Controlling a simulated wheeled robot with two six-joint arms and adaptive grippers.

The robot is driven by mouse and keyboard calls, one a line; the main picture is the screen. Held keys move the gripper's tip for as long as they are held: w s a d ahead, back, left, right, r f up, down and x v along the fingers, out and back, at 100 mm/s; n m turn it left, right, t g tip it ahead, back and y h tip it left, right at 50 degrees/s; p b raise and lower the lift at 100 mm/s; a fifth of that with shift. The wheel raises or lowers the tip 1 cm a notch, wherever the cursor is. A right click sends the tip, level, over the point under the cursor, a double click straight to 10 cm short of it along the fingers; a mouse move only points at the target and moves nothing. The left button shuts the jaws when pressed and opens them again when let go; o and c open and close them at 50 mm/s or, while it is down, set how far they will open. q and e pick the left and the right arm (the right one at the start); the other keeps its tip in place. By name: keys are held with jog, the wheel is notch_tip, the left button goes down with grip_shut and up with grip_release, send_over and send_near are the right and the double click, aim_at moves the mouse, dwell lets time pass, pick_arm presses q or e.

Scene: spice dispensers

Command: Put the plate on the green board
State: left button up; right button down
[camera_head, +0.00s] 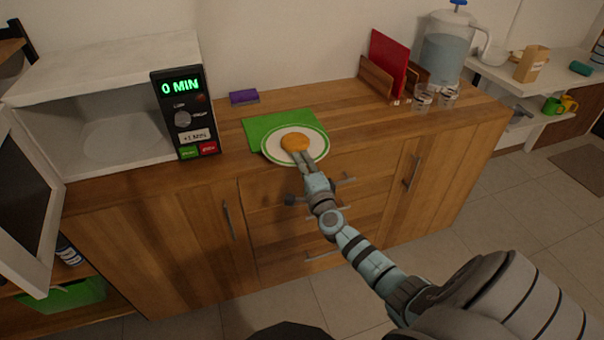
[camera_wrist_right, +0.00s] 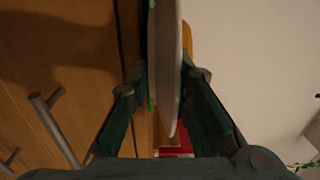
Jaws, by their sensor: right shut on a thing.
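A white plate with a green ring (camera_head: 274,153) is over the front part of the green board (camera_head: 262,130) in the head view. A round orange-brown food item (camera_head: 295,142) lies on the plate. My right gripper (camera_head: 301,160) is shut on the plate's front rim. In the right wrist view the plate (camera_wrist_right: 168,65) shows edge-on between the two fingers (camera_wrist_right: 168,90). Whether the plate touches the board or hovers just above it I cannot tell. The board's front part is hidden by the plate. My left gripper is not in view.
A microwave (camera_head: 112,65) with its door open stands at the left. A purple sponge (camera_head: 244,97) lies behind the board. A red board (camera_head: 388,62) in a wooden holder, glasses (camera_head: 423,96) and a water dispenser (camera_head: 446,50) stand at the right. Counter between is clear.

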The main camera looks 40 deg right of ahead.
jog(key=shift+w+r, duration=0.1)
jog(key=shift+r, duration=0.05)
jog(key=shift+f, duration=0.25)
jog(key=c, duration=1.5)
grip_release()
jog(key=shift+o, duration=0.2)
jog(key=shift+r, duration=0.1)
jog(key=shift+r+p, duration=0.25)
jog(key=shift+p, duration=0.1)
jog(key=p+v, duration=0.2)
jog(key=v, duration=1)
